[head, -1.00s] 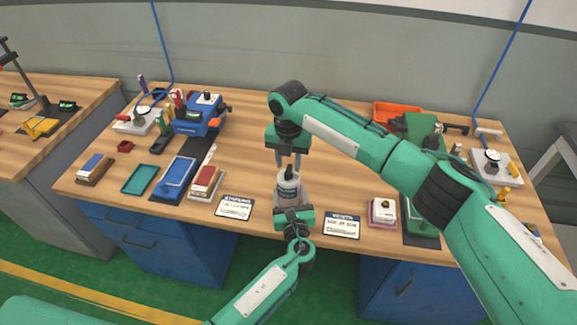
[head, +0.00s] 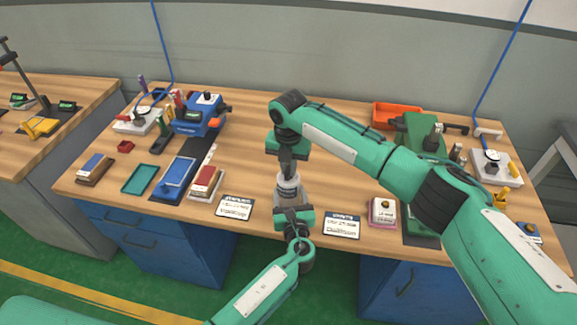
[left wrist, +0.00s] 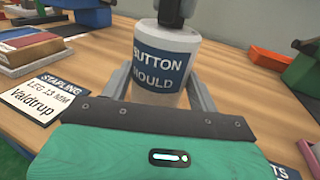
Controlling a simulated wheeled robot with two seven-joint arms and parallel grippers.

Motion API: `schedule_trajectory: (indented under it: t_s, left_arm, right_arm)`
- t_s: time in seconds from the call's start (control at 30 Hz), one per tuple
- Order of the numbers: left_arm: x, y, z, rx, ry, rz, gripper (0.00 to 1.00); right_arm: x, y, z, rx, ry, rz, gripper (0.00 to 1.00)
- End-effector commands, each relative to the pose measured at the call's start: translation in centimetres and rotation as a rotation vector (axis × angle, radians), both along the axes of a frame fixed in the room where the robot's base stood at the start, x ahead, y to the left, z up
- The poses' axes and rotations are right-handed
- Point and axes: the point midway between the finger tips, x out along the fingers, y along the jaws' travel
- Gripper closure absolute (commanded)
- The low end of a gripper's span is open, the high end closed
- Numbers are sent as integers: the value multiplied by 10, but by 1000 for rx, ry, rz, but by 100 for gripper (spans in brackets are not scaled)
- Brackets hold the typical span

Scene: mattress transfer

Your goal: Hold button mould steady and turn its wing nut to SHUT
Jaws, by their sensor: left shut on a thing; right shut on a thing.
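The button mould (head: 288,187) is a pale upright cylinder near the front middle of the bench. In the left wrist view it (left wrist: 158,62) carries a blue label reading BUTTON MOULD. My left gripper (head: 290,200) is shut on its body from the front, with one finger on each side. My right gripper (head: 287,174) points straight down from above and is shut at the top of the mould, where the wing nut is hidden by its fingers. A dark finger of it (left wrist: 173,10) shows over the mould's top in the left wrist view. Any SHUT mark is not readable.
A STAPLING card (head: 236,208) lies left of the mould and another card (head: 342,225) lies right. A blue tray-like fixture (head: 175,178) and a red-topped block (head: 206,181) stand further left. A white-and-pink block (head: 382,211) is at the right. Bare wood surrounds the mould.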

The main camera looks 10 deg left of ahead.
Motion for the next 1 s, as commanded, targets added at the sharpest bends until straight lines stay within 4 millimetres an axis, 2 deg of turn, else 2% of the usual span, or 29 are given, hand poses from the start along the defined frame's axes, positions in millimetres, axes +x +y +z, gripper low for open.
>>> schedule_trajectory:
  t_s: [0.37, 1.0]
  left_arm:
    - [0, 0, 2, 0, -3, 0, 84]
    - [0, -1, 2, 0, -3, -1, 84]
  right_arm:
    - [0, 1, 0, 2, 2, -195, 100]
    - [0, 1, 0, 2, 2, -799, 100]
